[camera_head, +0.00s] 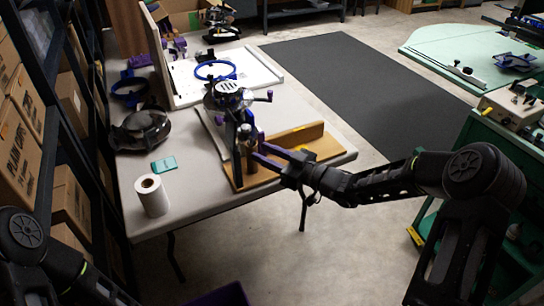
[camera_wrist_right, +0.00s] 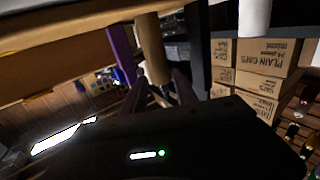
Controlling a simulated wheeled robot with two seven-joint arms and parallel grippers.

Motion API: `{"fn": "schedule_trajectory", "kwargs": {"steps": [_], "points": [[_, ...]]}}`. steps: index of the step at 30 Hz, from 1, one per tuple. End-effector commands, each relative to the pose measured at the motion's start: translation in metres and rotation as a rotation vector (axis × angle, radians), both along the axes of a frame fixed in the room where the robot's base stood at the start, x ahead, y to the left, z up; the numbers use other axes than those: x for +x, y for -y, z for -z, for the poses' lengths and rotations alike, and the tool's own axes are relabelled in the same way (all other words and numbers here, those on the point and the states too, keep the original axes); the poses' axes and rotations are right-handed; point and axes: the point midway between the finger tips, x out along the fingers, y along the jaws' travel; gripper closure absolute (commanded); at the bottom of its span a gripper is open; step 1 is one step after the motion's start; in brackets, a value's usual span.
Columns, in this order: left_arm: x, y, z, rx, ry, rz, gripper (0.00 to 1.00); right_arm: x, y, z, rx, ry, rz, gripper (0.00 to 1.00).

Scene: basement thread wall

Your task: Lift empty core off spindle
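A brown cardboard core (camera_head: 251,163) stands upright at the front of the winding machine (camera_head: 229,97) on the table. The spindle inside it is mostly hidden. My right gripper (camera_head: 259,150) reaches in from the right at the core, its purple fingers apart. In the right wrist view the core (camera_wrist_right: 152,48) shows between and ahead of the two fingers (camera_wrist_right: 157,88), with a gap on the purple finger's side. I cannot tell whether the other finger touches the core. My left arm shows at the lower left; its gripper is out of view.
The machine stands by a wooden board (camera_head: 291,137) on the grey table (camera_head: 200,205). Shelves with cardboard boxes (camera_head: 17,140) line the left side. A green cart (camera_head: 519,128) stands at right.

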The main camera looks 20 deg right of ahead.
Motion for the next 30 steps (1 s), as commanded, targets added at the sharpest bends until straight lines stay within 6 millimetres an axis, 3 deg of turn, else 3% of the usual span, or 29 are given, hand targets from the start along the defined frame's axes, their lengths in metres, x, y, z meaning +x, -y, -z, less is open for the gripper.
{"fn": "schedule_trajectory", "kwargs": {"steps": [10,21,30], "points": [[0.000,0.000,0.000,0.000,0.000,0.000,0.56,0.036,-0.032,0.001,0.000,0.000,-0.001,0.65],[0.000,0.000,0.000,0.000,0.000,0.000,0.56,0.042,-0.036,0.001,-0.001,-0.002,0.001,0.65],[0.000,0.000,0.000,0.000,0.000,0.000,0.56,0.042,-0.036,0.001,-0.001,-0.001,0.001,0.88]]}}
